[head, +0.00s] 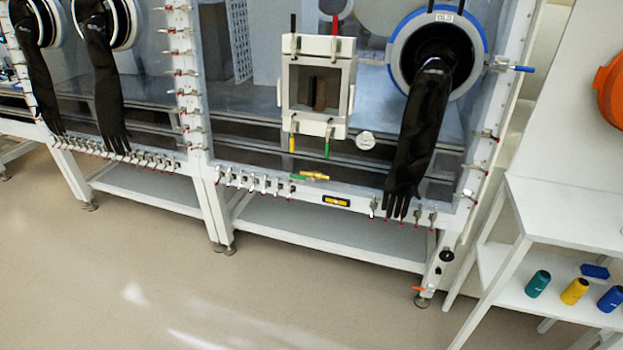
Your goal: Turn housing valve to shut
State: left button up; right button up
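Neither of my grippers shows in the head view. I cannot tell for sure which part is the housing valve. A square white housing (318,88) with a dark opening sits on the glovebox front, with black and red rods above and a yellow handle (292,143) and green handle (327,148) below. A small brass valve (314,176) with a yellow-green lever lies roughly level on the lower rail. A blue lever (524,69) sticks out sideways at the right frame post. An orange lever (418,289) sits low by the right leg.
A black glove (420,130) hangs from the blue-ringed port at right. Two more gloves (108,100) hang at left. A white shelf (560,215) with teal, yellow and blue bottles stands at right. The floor (150,270) in front is clear.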

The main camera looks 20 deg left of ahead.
aim_at(312, 180)
jog(key=j+z, duration=0.35)
jog(key=i+j+z, duration=0.15)
jog(key=z, duration=0.2)
jog(key=j+z, duration=0.4)
jog(key=j, duration=0.35)
jog(key=j+z, duration=0.15)
jog(key=j, duration=0.35)
jog(key=k+j+z, duration=0.1)
jog(key=j, duration=0.35)
jog(key=k+j+z, duration=0.1)
jog(key=j, duration=0.35)
jog(key=k+j+z, duration=0.1)
jog(key=j, duration=0.35)
jog(key=k+j+z, duration=0.15)
jog(key=j, duration=0.3)
